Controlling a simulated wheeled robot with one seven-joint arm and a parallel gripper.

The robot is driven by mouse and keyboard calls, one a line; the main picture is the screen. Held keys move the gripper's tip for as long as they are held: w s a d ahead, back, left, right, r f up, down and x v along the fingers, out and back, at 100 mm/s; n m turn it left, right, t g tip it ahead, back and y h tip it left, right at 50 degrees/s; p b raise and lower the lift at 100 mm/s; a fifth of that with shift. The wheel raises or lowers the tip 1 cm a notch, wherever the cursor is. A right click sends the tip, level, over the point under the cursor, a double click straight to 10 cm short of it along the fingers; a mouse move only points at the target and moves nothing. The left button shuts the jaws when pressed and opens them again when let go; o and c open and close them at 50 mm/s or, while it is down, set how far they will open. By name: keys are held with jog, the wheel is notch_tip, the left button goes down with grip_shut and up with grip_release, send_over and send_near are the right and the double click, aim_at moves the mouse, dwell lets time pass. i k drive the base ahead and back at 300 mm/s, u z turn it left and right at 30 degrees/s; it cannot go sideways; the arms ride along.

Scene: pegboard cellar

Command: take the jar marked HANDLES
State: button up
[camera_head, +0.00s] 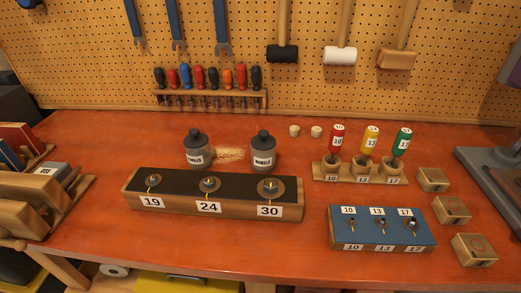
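Two dark grey jars with black lids stand upright on the orange-red bench, behind the long wooden block. The left jar (196,152) has a white label turned a little to the side; its small letters seem to end in "DLES", and the start is hard to read. The right jar (263,152) has a white label that seems to read "DOWELS". A light brown bristly or sawdust-like patch (230,154) shows between the two jars. My gripper is not in view.
In front of the jars lies the wooden block (135,202) marked 19, 24, 30. To the right are a rack (361,179) with coloured-handled tools, a blue-topped block (365,227) and small wooden blocks. Bench space left of the jars is clear (130,150).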

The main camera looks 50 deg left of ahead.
aim_at(200, 158)
jog(key=z, duration=1)
jog(key=k, duration=2.65)
jog(key=u, duration=1.05)
jog(key=i, duration=1)
jog(key=z, duration=0.1)
